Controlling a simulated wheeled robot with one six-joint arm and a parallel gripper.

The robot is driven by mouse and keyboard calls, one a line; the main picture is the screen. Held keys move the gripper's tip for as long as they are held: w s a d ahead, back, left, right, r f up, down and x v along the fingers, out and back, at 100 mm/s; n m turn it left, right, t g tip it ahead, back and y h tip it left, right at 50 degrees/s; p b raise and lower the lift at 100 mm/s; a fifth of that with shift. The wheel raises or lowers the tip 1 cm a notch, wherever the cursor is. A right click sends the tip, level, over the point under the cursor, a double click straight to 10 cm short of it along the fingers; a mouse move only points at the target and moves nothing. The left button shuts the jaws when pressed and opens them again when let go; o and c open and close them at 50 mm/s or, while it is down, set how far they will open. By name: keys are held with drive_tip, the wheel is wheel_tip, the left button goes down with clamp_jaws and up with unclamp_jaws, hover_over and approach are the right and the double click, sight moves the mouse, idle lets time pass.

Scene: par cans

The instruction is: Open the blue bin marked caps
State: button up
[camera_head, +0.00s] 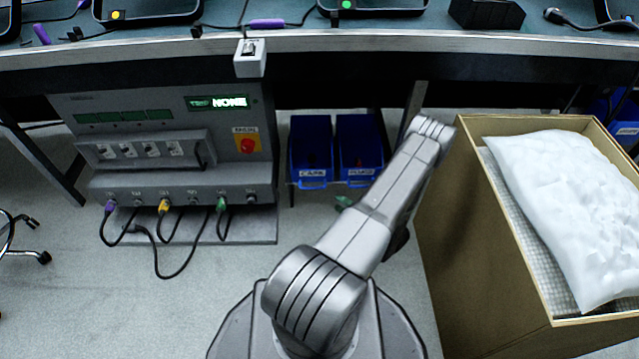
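The blue bin marked caps (312,173) is under the bench, a little left of the picture's middle. Its pale label faces me on the front, above a blue lip. Its inside looks dark, and I cannot make out any contents. A second, similar blue bin (360,172) stands right beside it on the right, with a label too small to read surely. My arm rises from the bottom middle and leans up to the right, passing just right of the second bin. My gripper does not show; the arm's far end hides whatever is beyond it.
A grey machine (165,130) with a red button and plugged cables stands left of the bins. A tall brown box (465,230) with a white bag (570,210) stands on the right. The bench edge (330,42) runs above the bins. A green object (343,202) shows below them.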

sight(313, 188)
drive_tip(key=b+x, duration=0.4)
drive_tip(key=x, duration=0.9)
drive_tip(key=shift+w+a, duration=0.25)
drive_tip(key=shift+a, duration=0.05)
clamp_jaws()
